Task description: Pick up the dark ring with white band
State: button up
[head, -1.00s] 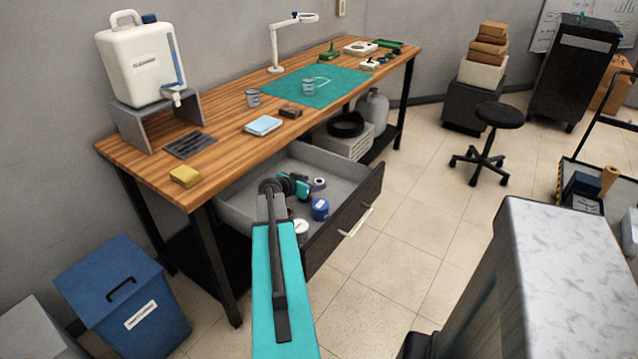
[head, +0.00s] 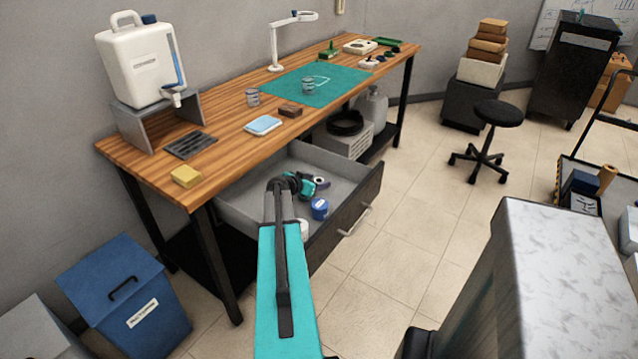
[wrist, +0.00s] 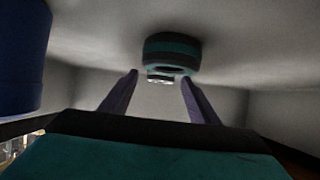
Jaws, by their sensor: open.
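In the wrist view a small dark piece with a white band (wrist: 160,79) shows between the tips of my gripper's fingers; it looks like the ring, but its shape is hard to make out. Just above it in the picture is a larger teal-and-black ring (wrist: 172,48). My gripper (wrist: 159,77) is open, with one purple-grey finger on each side of the small piece and no clear contact. In the head view my gripper (head: 320,182) is low inside the open grey drawer (head: 345,177), and my arm hides part of the contents.
A blue roll (head: 320,208) lies in the drawer close to my gripper and fills the left edge of the wrist view (wrist: 22,55). A white piece (head: 304,227) is partly behind my arm. The drawer walls and the wooden bench (head: 225,125) stand close by.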

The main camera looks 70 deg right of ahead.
jog(key=c, duration=1.1)
jog(key=shift+r, duration=0.15)
jog(key=shift+r+b, duration=0.9)
jog(key=shift+r, duration=3.95)
jog(key=shift+r, duration=0.1)
